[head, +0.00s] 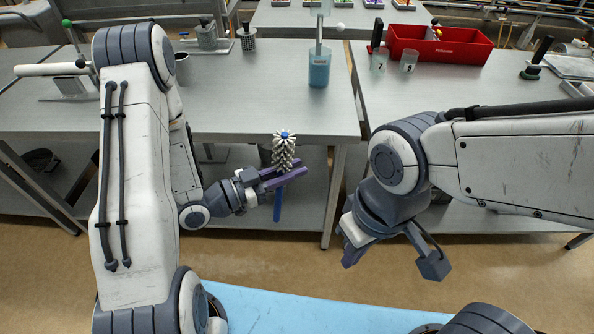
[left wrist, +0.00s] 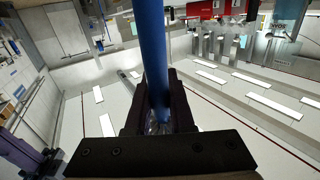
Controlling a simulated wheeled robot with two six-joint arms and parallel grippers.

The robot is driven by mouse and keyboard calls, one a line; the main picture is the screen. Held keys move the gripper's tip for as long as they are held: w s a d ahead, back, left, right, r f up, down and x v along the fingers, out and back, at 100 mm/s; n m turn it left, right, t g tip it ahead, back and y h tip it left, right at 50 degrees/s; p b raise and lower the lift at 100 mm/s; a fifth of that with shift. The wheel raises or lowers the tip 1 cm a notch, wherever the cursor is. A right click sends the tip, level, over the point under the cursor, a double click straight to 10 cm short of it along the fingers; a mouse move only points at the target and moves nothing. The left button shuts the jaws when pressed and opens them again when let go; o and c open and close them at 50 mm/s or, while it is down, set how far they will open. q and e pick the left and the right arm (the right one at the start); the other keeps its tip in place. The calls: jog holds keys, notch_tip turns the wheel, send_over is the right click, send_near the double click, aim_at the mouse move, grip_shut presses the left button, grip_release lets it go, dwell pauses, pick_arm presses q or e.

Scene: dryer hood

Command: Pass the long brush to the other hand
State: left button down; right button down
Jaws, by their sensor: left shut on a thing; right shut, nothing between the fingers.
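The long brush has a bristly grey-white head (head: 284,152) with a blue tip, and a blue handle (head: 278,205) pointing down. My left gripper (head: 285,178) is shut on the brush just below its head and holds it upright in front of the table's front edge. In the left wrist view the blue handle (left wrist: 152,50) runs between the dark fingers of my left gripper (left wrist: 158,100). My right gripper (head: 352,256) is shut and empty, lower and to the right of the brush, well apart from it. Its fingers are seen foreshortened.
A grey table (head: 240,110) lies behind the brush, with a blue-filled beaker (head: 319,72) holding a rod. On the right table stand a red bin (head: 440,46) and small cups (head: 409,61). The space between my two grippers is free.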

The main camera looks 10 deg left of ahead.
jog(key=c, duration=1.2)
grip_release()
jog(key=shift+c, duration=0.2)
jog(key=o, duration=0.5)
jog(key=shift+w+f, duration=0.1)
jog(key=shift+w, duration=0.25)
jog(key=shift+o, duration=0.3)
jog(key=w+f+n+t, duration=0.1)
jog(key=w+f+t, duration=0.3)
jog(key=w, duration=1.1)
notch_tip(320, 180, down, 2)
jog(key=shift+w+d+f+n, duration=0.1)
jog(key=shift+w+d+n, duration=0.2)
jog(key=shift+w+d, duration=0.05)
jog(key=w+a+f+n+t+y, duration=0.2)
jog(key=w+f+n+y, duration=0.2)
jog(key=w+f+y, duration=0.55)
jog(key=s+d+r+m+t+y, duration=0.1)
jog(key=s+d+m+t+y, duration=0.15)
jog(key=s+y, duration=0.25)
pick_arm(q)
jog(key=w+d+n+t+y, duration=0.4)
jog(key=w+d+y, duration=0.1)
jog(key=w+d, duration=0.2)
jog(key=shift+w+d+n+t, duration=0.3)
jog(key=shift+d, duration=0.25)
pick_arm(e)
jog(key=x, duration=1.2)
jog(key=shift+a+r+t, duration=0.2)
jog(key=shift+t, duration=0.15)
